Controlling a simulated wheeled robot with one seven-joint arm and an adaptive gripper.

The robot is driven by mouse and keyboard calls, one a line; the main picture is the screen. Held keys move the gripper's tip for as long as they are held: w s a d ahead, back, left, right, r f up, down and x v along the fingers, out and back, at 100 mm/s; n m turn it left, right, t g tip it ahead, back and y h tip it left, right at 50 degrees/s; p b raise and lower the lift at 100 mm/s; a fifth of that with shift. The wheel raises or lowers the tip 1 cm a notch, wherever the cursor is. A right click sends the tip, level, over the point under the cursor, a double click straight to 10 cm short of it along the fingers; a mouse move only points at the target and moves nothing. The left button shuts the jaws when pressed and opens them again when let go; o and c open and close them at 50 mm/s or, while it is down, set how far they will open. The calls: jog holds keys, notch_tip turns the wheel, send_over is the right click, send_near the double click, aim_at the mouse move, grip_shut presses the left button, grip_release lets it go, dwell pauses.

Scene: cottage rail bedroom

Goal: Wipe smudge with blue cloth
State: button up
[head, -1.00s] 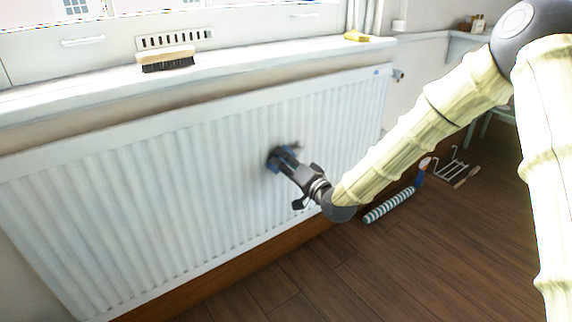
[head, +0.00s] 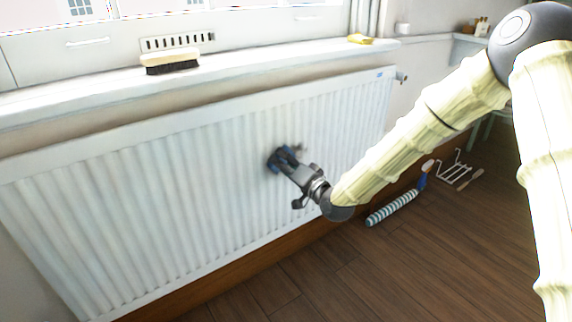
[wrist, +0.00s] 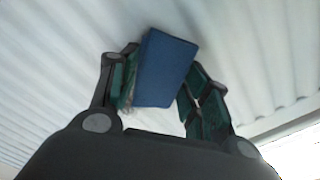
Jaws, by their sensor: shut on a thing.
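My gripper (head: 283,160) is at the front of the white ribbed radiator (head: 150,185), right of its middle. It is shut on the blue cloth, which shows as a flat blue block (wrist: 166,69) between the fingers in the wrist view. The cloth is at the panel and looks pressed to it, though the contact itself is hidden. A faint grey smudge (head: 299,150) shows just right of the fingertips in the head view; the gripper hides part of that area.
A brush (head: 171,62) and a yellow cloth-like item (head: 360,39) lie on the sill above. On the wooden floor at right are a striped roll (head: 392,207), a blue-and-white bottle (head: 425,174) and a white wire rack (head: 454,168). The radiator valve (head: 401,76) juts out at its right end.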

aim_at(300, 150)
jog(key=shift+w+d+p, duration=0.5)
jog(key=shift+w+d, duration=0.6)
jog(key=shift+d, duration=0.45)
jog(key=shift+w+d+p, duration=0.55)
jog(key=shift+w+d, duration=0.6)
jog(key=shift+d, duration=0.35)
jog(key=shift+w+d+p, duration=0.5)
jog(key=shift+w+d, duration=0.6)
jog(key=shift+d, duration=0.45)
jog(key=shift+r, duration=0.1)
jog(key=shift+s+a+p, duration=0.3)
jog(key=shift+s+a, duration=0.15)
jog(key=shift+a, duration=0.25)
jog(key=shift+s+a+p, duration=0.3)
jog(key=shift+s+a, duration=0.15)
jog(key=shift+a, duration=0.2)
jog(key=shift+s+a+p, duration=0.3)
jog(key=shift+s+a, duration=0.5)
jog(key=shift+a, duration=0.3)
jog(key=shift+s+a+p, duration=0.3)
jog(key=shift+s+a, duration=0.5)
jog(key=shift+a, duration=0.25)
jog(key=shift+s+a+p, duration=0.3)
jog(key=shift+s+a, duration=0.5)
jog(key=shift+a, duration=0.3)
